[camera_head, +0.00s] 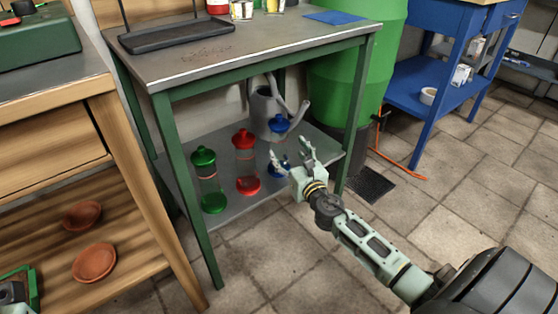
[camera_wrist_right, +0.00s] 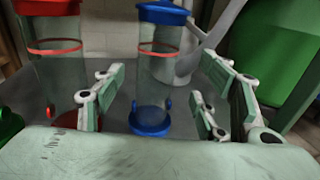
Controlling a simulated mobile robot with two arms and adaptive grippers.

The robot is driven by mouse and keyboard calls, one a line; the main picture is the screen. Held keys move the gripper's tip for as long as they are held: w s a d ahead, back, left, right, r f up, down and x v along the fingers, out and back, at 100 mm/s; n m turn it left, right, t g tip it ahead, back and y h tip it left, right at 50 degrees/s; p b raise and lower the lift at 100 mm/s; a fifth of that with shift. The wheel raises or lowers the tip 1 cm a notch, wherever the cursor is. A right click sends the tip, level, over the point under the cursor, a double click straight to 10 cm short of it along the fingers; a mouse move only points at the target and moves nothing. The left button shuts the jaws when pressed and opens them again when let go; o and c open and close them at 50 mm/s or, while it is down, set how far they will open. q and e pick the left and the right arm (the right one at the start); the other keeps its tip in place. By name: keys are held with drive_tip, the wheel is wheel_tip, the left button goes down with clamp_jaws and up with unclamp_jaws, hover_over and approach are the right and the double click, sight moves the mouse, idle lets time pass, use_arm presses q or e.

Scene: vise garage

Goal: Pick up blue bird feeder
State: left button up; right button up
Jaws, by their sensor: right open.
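The blue bird feeder (camera_head: 279,124) has a clear tube with a blue lid and blue base. It stands upright on the lower shelf of the green-framed table, at the right end of a row of three feeders. My right gripper (camera_head: 292,156) is open in front of it and partly hides its tube and base. In the right wrist view the blue feeder (camera_wrist_right: 158,65) stands upright ahead, between the open fingers (camera_wrist_right: 160,103), with nothing held. My left gripper does not show clearly in the head view.
A red feeder (camera_head: 246,163) and a green feeder (camera_head: 205,180) stand to the left on the same shelf (camera_head: 233,215). A grey watering can (camera_head: 264,105) stands close behind the blue feeder. The tabletop (camera_head: 215,52) is above, and a green table leg (camera_head: 355,120) is to the right.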

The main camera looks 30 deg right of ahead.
sight(282, 147)
drive_tip(key=shift+w+d+f+b, duration=0.15)
drive_tip(key=shift+w+b, duration=0.4)
drive_tip(key=shift+w, duration=1.1)
drive_tip(key=shift+w+d+b, duration=0.25)
drive_tip(key=shift+w+b, duration=0.3)
drive_tip(key=shift+w, duration=1.1)
drive_tip(key=shift+c, duration=0.6)
clamp_jaws()
